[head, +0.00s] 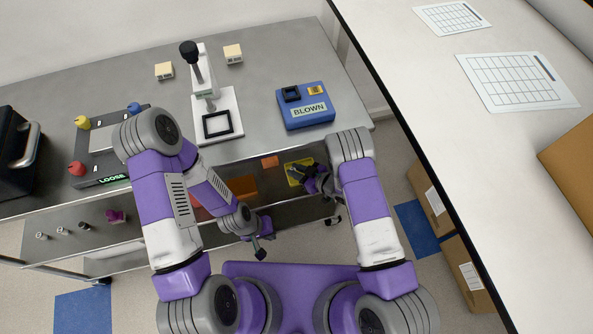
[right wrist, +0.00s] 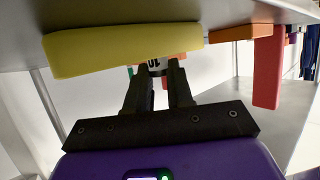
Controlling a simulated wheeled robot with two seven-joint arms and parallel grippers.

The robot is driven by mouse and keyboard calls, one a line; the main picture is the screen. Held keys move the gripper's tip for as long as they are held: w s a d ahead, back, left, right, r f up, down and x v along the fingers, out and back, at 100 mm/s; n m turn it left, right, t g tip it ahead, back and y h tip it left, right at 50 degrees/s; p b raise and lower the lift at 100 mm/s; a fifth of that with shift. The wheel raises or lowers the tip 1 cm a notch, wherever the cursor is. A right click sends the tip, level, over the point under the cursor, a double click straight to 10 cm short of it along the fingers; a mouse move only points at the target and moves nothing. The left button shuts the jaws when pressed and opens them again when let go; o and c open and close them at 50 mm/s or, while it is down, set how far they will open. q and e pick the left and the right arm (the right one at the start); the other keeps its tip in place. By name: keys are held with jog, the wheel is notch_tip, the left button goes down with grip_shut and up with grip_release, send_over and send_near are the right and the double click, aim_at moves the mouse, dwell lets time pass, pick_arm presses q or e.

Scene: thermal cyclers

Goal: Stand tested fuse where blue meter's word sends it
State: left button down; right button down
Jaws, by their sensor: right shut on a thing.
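The blue meter (head: 305,107) stands on the steel bench in the head view, and its label reads BLOWN. My right gripper (head: 300,171) is just off the bench's front edge, over a yellow piece (head: 296,180). In the right wrist view my right gripper (right wrist: 157,80) is shut on a small pale fuse (right wrist: 155,66) with dark markings. The yellow piece (right wrist: 120,50) lies close beyond the fingers and part of the fuse is hidden. My left gripper (head: 263,248) hangs low in front of the bench; its fingers are too small to read.
A press-like stand (head: 217,115), two cream blocks and a dark device (head: 100,165) reading LOOSE stand on the bench (head: 262,65). Orange and red pieces (right wrist: 267,70) are near the right gripper. A white table (head: 420,70) is at right.

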jog(key=shift+f, duration=0.25)
jog(key=c, duration=1)
grip_release()
jog(key=shift+r, duration=0.15)
jog(key=shift+d+r, duration=0.1)
jog(key=shift+r, duration=0.15)
jog(key=p+v, duration=0.3)
jog(key=v, duration=0.8)
jog(key=shift+s+d+p, duration=0.25)
jog(key=shift+p, duration=0.1)
jog(key=shift+r, duration=0.1)
jog(key=s+d+f+m+h+p, duration=0.2)
jog(key=s+d+m+h, duration=0.15)
jog(key=m+h, duration=0.4)
jog(key=s+r+m+g+p, duration=0.1)
jog(key=s+r+m+g, duration=0.1)
jog(key=s, duration=0.4)
jog(key=s+a+r+m+g+p, duration=0.1)
jog(key=s+r+m+g, duration=0.1)
jog(key=s+m+g, duration=0.2)
jog(key=s, duration=0.3)
jog(key=shift+r+g, duration=0.2)
jog(key=shift+g, duration=0.2)
